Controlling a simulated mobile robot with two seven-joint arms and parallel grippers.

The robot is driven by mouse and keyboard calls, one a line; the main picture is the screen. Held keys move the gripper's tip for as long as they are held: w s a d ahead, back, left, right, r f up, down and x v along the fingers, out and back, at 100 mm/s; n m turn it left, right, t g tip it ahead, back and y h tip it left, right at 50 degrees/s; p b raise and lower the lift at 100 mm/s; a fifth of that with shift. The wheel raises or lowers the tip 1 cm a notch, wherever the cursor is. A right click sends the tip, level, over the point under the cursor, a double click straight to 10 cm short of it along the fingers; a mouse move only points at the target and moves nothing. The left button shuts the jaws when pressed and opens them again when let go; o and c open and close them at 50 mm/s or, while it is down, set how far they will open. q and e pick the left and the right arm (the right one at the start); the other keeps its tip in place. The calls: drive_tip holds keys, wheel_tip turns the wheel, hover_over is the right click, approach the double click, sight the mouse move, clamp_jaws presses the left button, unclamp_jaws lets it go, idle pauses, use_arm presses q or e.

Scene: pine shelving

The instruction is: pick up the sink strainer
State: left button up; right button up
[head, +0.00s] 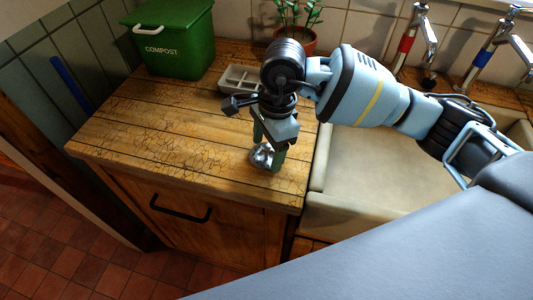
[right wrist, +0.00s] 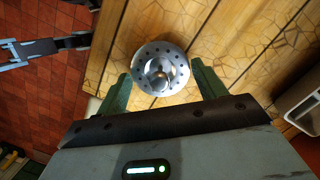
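The sink strainer (head: 262,156) is a round, shiny metal disc with small holes and a central knob, lying on the wooden counter near its front edge, left of the sink. In the right wrist view the strainer (right wrist: 160,68) sits just beyond and between my right gripper's green fingers. My right gripper (head: 266,148) points down over it, and its fingers partly hide it in the head view. In the right wrist view the right gripper (right wrist: 160,88) is open, with a finger on each side of the knob. My left gripper is not visible in the head view.
A green compost bin (head: 174,38), a grey divided tray (head: 240,79) and a potted plant (head: 297,38) stand at the back of the counter (head: 150,130). The sink (head: 375,170) lies right, with red-banded and blue-banded taps behind. The counter's left part is clear.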

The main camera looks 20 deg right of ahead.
drive_tip(key=c, duration=0.5)
drive_tip(key=shift+c, duration=0.2)
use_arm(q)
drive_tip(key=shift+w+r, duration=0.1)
use_arm(e)
drive_tip(key=shift+r, duration=0.15)
